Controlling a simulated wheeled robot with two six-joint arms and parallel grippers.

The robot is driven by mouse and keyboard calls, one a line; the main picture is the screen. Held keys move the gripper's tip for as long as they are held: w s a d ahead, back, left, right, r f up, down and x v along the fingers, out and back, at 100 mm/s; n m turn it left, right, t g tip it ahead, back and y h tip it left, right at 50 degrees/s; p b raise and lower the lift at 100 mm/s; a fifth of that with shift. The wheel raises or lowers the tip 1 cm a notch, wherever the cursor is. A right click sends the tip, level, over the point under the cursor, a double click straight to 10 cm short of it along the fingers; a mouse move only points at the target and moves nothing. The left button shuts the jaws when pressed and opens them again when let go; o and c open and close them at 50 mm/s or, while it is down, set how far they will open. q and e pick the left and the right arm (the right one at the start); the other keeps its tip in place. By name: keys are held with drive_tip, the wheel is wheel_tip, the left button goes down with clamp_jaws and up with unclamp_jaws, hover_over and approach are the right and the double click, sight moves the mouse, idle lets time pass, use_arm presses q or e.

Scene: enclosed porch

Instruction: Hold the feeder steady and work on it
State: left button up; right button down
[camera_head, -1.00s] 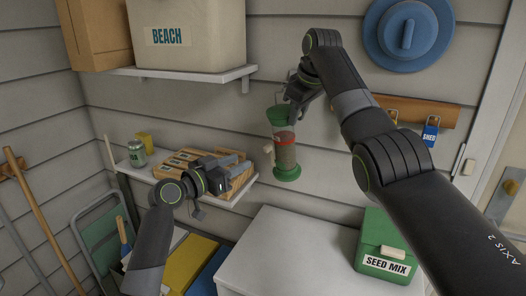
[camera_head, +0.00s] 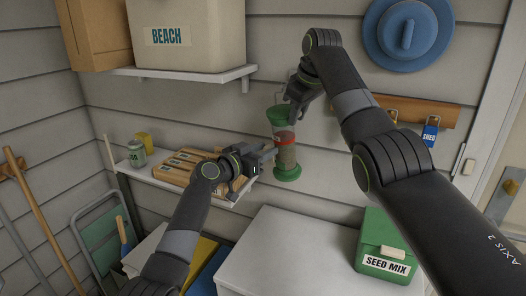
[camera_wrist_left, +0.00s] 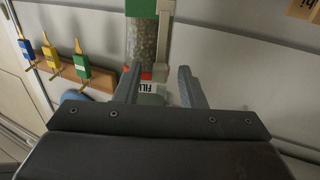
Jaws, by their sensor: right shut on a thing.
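The feeder (camera_head: 285,160) is a clear tube of seed with a green top, green base and red band, upright against the wall. My right gripper (camera_head: 292,98) is shut on it at its upper end; the exact grip is hard to see. My left gripper (camera_head: 274,154) is open beside the tube on its left, level with its middle, and hides part of it. The left fingers (camera_wrist_left: 158,88) stand apart in front of that band; contact is not clear.
A lower shelf (camera_head: 225,197) with boxes and a can is just left of the feeder. A white chest top (camera_head: 285,250) lies below, with a green seed mix box (camera_head: 388,243) at right. A key rack (camera_head: 455,118) and blue hat-like disc (camera_head: 408,30) are on the wall.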

use_arm(q)
clamp_jaws()
idle(0.3)
drive_tip(key=shift+s+d, duration=1.2)
drive_tip(key=shift+s, duration=0.05)
unclamp_jaws()
drive_tip(key=shift+a, duration=0.1)
drive_tip(key=v, duration=1.2)
